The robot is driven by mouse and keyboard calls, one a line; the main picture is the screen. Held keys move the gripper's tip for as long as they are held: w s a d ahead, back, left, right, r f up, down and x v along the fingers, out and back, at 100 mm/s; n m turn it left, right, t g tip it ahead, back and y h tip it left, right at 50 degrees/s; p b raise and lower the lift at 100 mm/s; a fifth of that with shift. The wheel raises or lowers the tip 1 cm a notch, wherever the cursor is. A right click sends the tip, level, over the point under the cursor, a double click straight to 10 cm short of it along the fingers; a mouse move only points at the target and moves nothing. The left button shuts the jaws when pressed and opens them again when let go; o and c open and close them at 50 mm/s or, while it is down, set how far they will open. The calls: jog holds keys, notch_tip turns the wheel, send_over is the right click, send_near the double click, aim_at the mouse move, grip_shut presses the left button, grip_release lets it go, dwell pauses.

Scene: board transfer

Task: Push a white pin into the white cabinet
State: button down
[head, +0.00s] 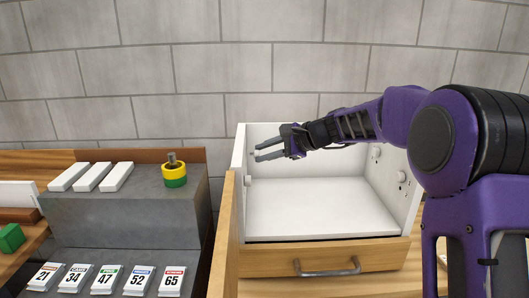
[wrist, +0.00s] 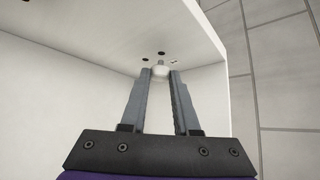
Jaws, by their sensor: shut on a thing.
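In the wrist view, my gripper (wrist: 161,74) is shut on a white pin (wrist: 160,71), held between the fingertips. The pin's far end points at the cabinet wall (wrist: 100,50) near several dark holes. I cannot tell whether it has entered a hole.
Another white pin (head: 248,181) shows low on the left wall, and white pins (head: 376,152) show on the right wall. A grey stepped stand (head: 125,208) at left carries white blocks, a yellow-green ringed post (head: 174,172) and numbered cards. The cabinet floor is clear.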

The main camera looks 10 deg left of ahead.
jog(key=shift+s+a, duration=0.15)
jog(key=shift+a, duration=0.4)
jog(key=shift+s+a, duration=0.15)
jog(key=shift+a, duration=0.35)
jog(key=c, duration=0.6)
grip_release()
jog(key=v, duration=1.7)
jog(key=shift+s+d+r, duration=0.1)
jog(key=shift+r, duration=0.05)
jog(key=shift+d, duration=0.1)
